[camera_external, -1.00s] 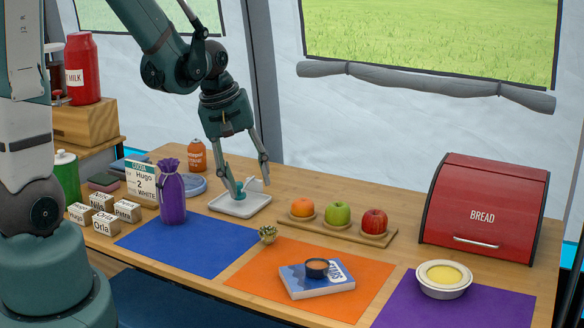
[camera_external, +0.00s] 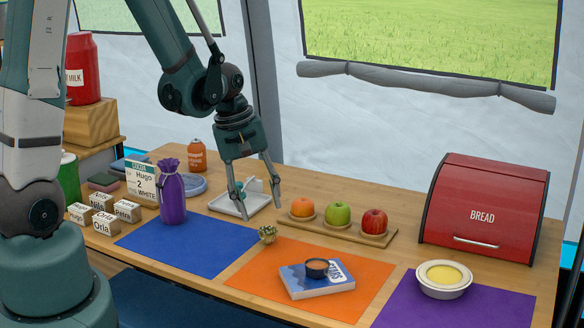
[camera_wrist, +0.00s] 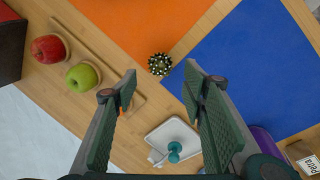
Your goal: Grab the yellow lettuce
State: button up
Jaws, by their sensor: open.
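A small leafy rosette (camera_external: 267,234), dark green with pale yellow tips, sits on the wooden table between the blue and orange mats. It is the only lettuce-like thing I see. In the wrist view this rosette (camera_wrist: 160,64) lies just beyond the fingertips, roughly centred between them. My gripper (camera_external: 261,212) is open, points down and is empty, above the table just behind the rosette. In the wrist view its two fingers (camera_wrist: 160,80) stand wide apart. Neither finger visibly touches the rosette.
A white tray (camera_external: 222,209) with a teal-handled item is behind my gripper. A wooden board (camera_external: 330,234) with an orange and two apples is to the right. A purple pouch (camera_external: 172,197) stands left. A book (camera_external: 318,284) with a bowl lies on the orange mat (camera_external: 258,270).

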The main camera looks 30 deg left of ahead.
aim_at(266, 230)
jog(key=shift+b+x, duration=0.3)
jog(key=shift+x, duration=1)
jog(key=shift+b+x, duration=1.05)
jog(key=shift+x, duration=1.5)
jog(key=shift+s, duration=0.15)
jog(key=c, duration=1)
